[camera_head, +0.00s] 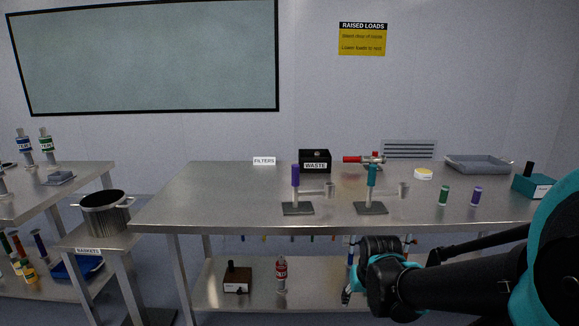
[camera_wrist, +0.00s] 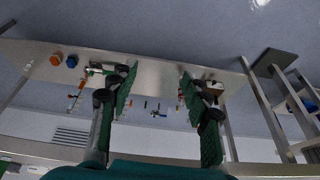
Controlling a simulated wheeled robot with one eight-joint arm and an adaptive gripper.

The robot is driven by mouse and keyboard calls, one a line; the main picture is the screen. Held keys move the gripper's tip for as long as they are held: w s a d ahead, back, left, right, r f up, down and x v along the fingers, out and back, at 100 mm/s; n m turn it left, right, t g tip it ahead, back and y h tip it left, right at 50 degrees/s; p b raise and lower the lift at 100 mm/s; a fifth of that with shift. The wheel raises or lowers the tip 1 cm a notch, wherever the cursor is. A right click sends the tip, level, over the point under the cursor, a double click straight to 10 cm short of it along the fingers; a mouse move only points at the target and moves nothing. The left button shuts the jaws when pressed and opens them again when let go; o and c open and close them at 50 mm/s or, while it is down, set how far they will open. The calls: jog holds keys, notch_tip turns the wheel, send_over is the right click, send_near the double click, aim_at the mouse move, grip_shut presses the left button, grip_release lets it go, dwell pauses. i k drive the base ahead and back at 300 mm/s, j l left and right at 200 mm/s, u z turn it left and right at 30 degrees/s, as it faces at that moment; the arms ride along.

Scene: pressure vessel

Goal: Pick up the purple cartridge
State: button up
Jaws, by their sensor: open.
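A small purple cartridge (camera_head: 476,196) stands upright on the right part of the steel table (camera_head: 240,200), close to a similar green cartridge (camera_head: 443,195). A purple cylinder (camera_head: 296,175) also stands on a dark-based stand further left. My gripper (camera_wrist: 159,72) is open, its two green-padded fingers wide apart with nothing between them. In the head view my arm reaches in from the lower right, in front of the table and below its top. The fingertips are hard to make out there. I cannot pick out the purple cartridge in the wrist view.
A teal cylinder on a second stand (camera_head: 371,180), a black waste box (camera_head: 315,161), a grey tray (camera_head: 478,164) and a teal box (camera_head: 533,186) are on the table. A red bottle (camera_head: 281,273) stands on the lower shelf. The table's left part is clear.

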aim_at(478, 190)
jog(key=z, duration=1.15)
